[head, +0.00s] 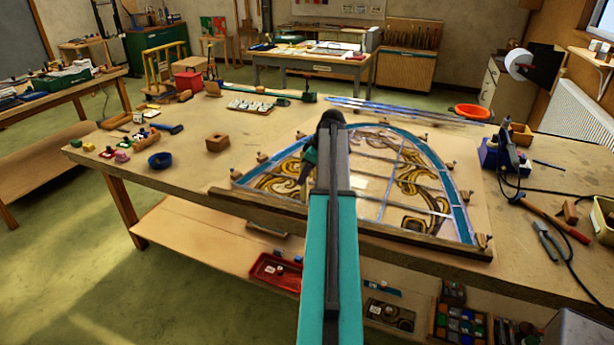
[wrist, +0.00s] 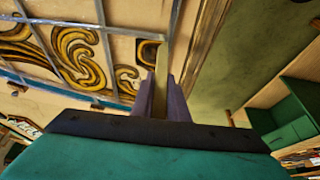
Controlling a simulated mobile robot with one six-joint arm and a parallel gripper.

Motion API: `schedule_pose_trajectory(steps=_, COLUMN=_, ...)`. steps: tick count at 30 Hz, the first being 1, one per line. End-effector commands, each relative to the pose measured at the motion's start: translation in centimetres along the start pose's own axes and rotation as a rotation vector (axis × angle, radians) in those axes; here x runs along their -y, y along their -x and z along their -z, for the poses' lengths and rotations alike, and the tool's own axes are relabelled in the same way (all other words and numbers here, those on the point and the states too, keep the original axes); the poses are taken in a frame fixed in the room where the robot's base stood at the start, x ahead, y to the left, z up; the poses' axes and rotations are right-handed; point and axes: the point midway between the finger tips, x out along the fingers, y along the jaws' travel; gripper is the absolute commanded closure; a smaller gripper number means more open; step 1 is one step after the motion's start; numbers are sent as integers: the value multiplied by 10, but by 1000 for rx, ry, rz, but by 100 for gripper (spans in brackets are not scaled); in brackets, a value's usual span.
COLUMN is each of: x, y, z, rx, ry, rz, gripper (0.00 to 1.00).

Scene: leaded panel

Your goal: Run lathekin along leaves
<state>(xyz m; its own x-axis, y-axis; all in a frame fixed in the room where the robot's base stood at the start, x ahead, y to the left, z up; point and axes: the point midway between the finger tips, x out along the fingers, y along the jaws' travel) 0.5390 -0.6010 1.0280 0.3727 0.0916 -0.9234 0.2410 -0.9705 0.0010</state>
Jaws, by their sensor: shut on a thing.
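The leaded panel (head: 374,185) lies flat on the bench, with a blue border, yellow-brown scrollwork and grey lead leaves between its pieces. My gripper (wrist: 168,105) is shut on the lathekin (wrist: 150,52), a narrow flat tan strip that stands out beyond the fingers. In the wrist view its far end is close to a lead strip (wrist: 172,28) beside a scrollwork piece (wrist: 126,75). I cannot tell whether it touches the lead. In the head view my arm covers the middle of the panel and hides the lathekin.
A wooden batten (head: 400,241) runs along the panel's front edge, and small blocks (head: 452,167) stand around its rim. Pliers (head: 546,240), a hammer (head: 560,222) and a soldering iron (head: 510,150) with its cable lie right.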

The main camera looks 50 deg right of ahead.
Motion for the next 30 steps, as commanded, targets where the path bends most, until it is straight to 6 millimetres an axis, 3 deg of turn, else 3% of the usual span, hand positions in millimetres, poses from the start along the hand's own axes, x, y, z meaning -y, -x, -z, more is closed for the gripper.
schedule_pose_trajectory(steps=30, x=0, y=-11, z=24, rx=0, ry=1, rz=2, gripper=100)
